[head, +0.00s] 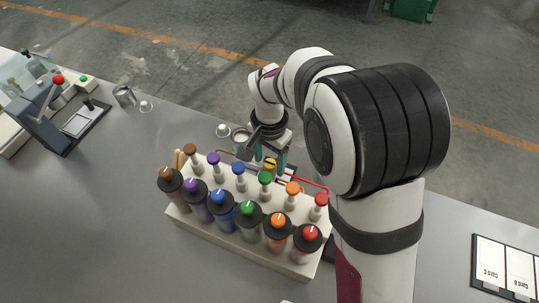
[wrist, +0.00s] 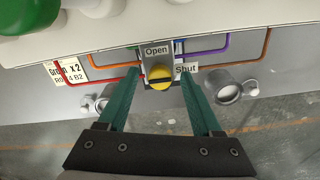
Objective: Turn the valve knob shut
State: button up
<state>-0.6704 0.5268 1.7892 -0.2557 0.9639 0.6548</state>
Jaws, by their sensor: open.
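The valve knob is yellow and round with a dark bar across it. In the wrist view the knob (wrist: 160,76) sits on a grey plate, between a label reading "Open" (wrist: 156,50) above it and a label reading "Shut" (wrist: 186,69) to its right. In the head view the knob (head: 269,163) shows behind the row of colored bottles. My gripper (wrist: 160,80) has two green fingers, open, one on each side of the knob with gaps visible. It also shows in the head view (head: 270,165). Exact finger height over the knob is unclear.
A white rack (head: 240,249) of colored bottles and taps stands close in front of the knob. Colored pipes (wrist: 240,58) run beside it. Metal cups (wrist: 229,93) stand behind. A press-like device (head: 45,105) is at the left. The bench (head: 90,210) is clear at front left.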

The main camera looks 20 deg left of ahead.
aim_at(270, 164)
notch_tip(270, 164, up, 16)
jog(key=shift+f, duration=0.1)
dwell(0.4)
